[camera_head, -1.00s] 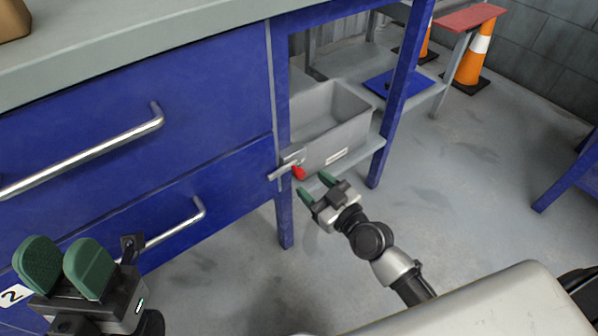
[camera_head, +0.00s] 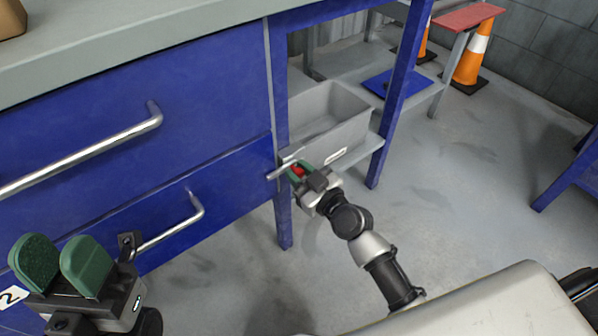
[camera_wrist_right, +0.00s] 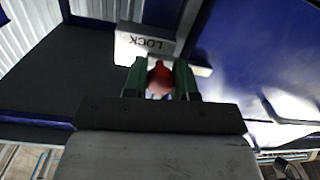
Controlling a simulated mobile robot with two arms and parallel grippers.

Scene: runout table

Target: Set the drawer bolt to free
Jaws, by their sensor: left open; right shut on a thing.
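The drawer bolt (camera_head: 281,172) is a grey metal bar with a red knob, mounted on the blue post beside the lower drawer (camera_head: 150,205). Its red knob (camera_head: 298,171) is between the green fingers of my right gripper (camera_head: 299,170), which is shut on it. In the right wrist view the red knob (camera_wrist_right: 160,78) shows between the two fingers, below a pale plate marked LOCK (camera_wrist_right: 146,44). My left gripper (camera_head: 60,266) is open and empty at the lower left, in front of the drawers.
Upper and lower drawers have long metal handles (camera_head: 85,150). A grey bin (camera_head: 335,120) sits on a shelf behind the bolt. Orange cones (camera_head: 470,62) stand at the back right.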

